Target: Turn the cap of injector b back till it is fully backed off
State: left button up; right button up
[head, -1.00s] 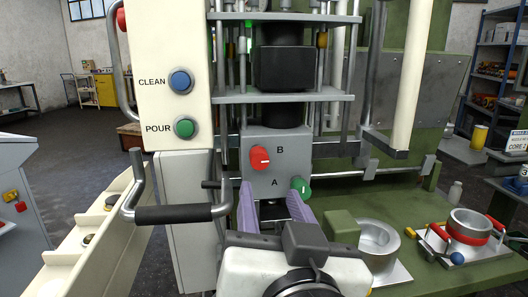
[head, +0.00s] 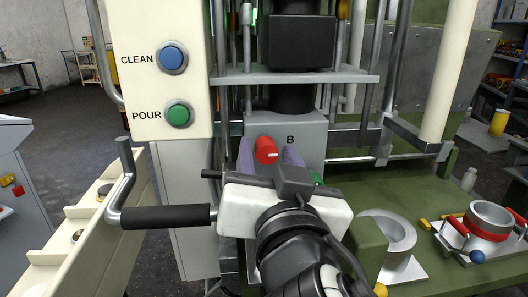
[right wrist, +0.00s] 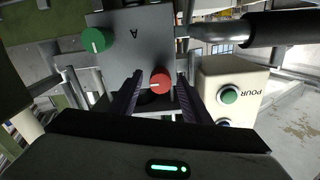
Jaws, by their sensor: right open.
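The red cap of injector B (head: 265,150) sits on the front of a grey block (head: 312,132), beside the letter B. It also shows in the right wrist view (right wrist: 160,81). My right gripper (head: 268,158) is open, with its two purple fingers on either side of the red cap. In the right wrist view the fingers (right wrist: 158,92) flank the cap with gaps; I cannot tell if either touches it. The green cap of A (right wrist: 95,40) shows clear of the fingers in the right wrist view; in the head view my gripper mostly hides it. My left gripper is not in view.
A black-handled crank (head: 165,217) stands left of my right gripper. A panel with a blue CLEAN button (head: 173,57) and a green POUR button (head: 178,114) is at the upper left. Metal rods and a shelf (head: 300,76) surround the block.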

jog(key=shift+s, duration=0.1)
jog(key=shift+c, duration=0.2)
jog(key=c, duration=1)
jog(key=shift+n, duration=0.4)
jog(key=shift+n+p, duration=0.65)
jog(key=shift+n, duration=0.25)
jog(key=n, duration=0.2)
jog(key=shift+n+p, duration=0.3)
jog(key=shift+p, duration=0.05)
jog(key=n, duration=1.2)
jog(key=shift+n, duration=0.3)
